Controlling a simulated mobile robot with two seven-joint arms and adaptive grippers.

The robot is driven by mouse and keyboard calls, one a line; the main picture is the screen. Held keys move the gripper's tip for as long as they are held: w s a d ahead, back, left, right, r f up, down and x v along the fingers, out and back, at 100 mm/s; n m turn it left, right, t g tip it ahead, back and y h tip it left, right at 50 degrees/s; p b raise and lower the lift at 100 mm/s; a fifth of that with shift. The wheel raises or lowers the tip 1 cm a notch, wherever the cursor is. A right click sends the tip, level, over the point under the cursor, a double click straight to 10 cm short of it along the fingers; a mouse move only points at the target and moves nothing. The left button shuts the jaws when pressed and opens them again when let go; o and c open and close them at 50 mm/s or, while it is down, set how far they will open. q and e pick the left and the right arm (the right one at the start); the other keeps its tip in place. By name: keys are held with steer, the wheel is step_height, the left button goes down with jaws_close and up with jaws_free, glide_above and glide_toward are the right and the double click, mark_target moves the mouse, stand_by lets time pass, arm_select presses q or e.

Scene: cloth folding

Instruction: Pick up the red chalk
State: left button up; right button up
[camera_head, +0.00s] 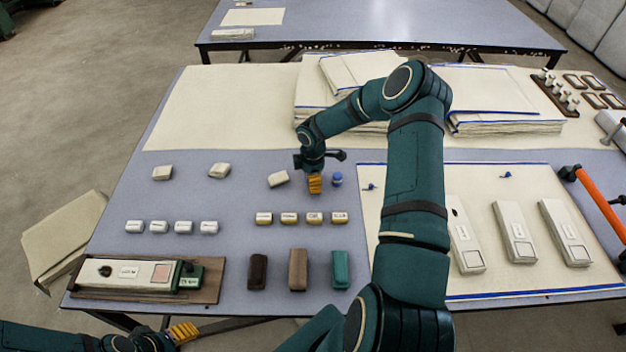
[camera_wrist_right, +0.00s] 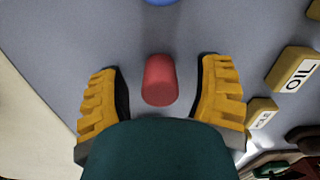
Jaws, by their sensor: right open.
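The red chalk (camera_wrist_right: 159,80) is a short red cylinder on the grey-blue table. In the right wrist view it appears between the two yellow fingers of my right gripper (camera_wrist_right: 160,88), with a visible gap on each side. The fingers are open and do not touch it; I cannot tell how far above the table they are. In the head view my right gripper (camera_head: 315,184) points down at the table, and the red chalk is hidden there. My left gripper (camera_head: 184,332) is low at the bottom left, away from the chalk; its opening is unclear.
A blue piece (camera_head: 337,180) stands just right of my right gripper. A pale block (camera_head: 278,179) lies close on its left. A row of labelled yellowish blocks (camera_head: 289,218) is nearer the front. A cream cloth (camera_head: 543,183) with blue edges covers the right side.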

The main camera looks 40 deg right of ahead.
jaws_close()
steer(key=shift+r, duration=0.1)
step_height(320, 180, up, 10)
steer(key=shift+f+p, duration=0.1)
steer(key=shift+p, duration=0.8)
steer(key=c, duration=0.8)
jaws_free()
jaws_close()
